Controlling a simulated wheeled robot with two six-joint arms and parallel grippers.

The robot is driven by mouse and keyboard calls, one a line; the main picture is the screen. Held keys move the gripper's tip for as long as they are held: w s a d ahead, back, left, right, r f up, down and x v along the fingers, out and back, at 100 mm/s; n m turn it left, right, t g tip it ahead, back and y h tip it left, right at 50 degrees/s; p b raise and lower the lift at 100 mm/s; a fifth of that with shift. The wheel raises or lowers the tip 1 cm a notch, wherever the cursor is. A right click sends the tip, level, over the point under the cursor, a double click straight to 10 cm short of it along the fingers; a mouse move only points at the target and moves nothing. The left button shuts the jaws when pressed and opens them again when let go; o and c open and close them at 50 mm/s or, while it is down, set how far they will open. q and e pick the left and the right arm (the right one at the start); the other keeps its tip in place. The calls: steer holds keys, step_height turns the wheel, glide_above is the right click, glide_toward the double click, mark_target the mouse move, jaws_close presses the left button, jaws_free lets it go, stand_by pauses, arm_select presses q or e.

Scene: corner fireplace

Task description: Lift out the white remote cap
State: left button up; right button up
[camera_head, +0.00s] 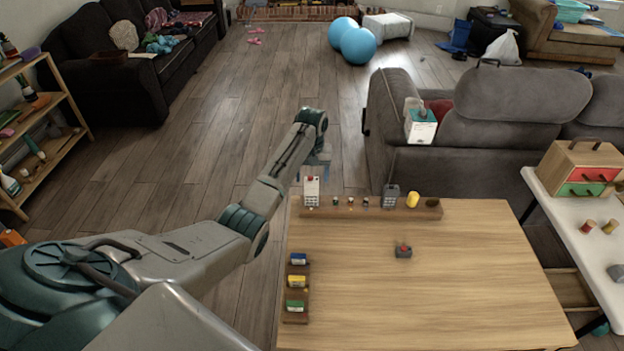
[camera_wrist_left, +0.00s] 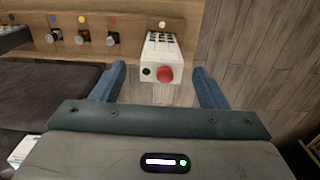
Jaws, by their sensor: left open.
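The white remote cap (camera_head: 311,192) stands upright at the left end of a wooden rack (camera_head: 385,212) along the table's far edge. It has a grid of dark buttons and a red knob on top. In the left wrist view the white remote cap (camera_wrist_left: 161,48) shows its red knob and a small black spot facing the camera. My left gripper (camera_head: 313,174) is above it and open. In the left wrist view its two blue fingers (camera_wrist_left: 158,86) are apart, one on each side of the remote's near end. My right gripper is out of view.
The rack also holds small dark knobs (camera_head: 350,202), a grey piece (camera_head: 391,194) and a yellow cylinder (camera_head: 412,199). A second rack (camera_head: 296,317) with coloured blocks lies at the table's left.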

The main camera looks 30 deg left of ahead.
arm_select(q)
steer(key=shift+f, duration=0.85)
steer(key=c, duration=1)
steer(key=shift+r, duration=0.15)
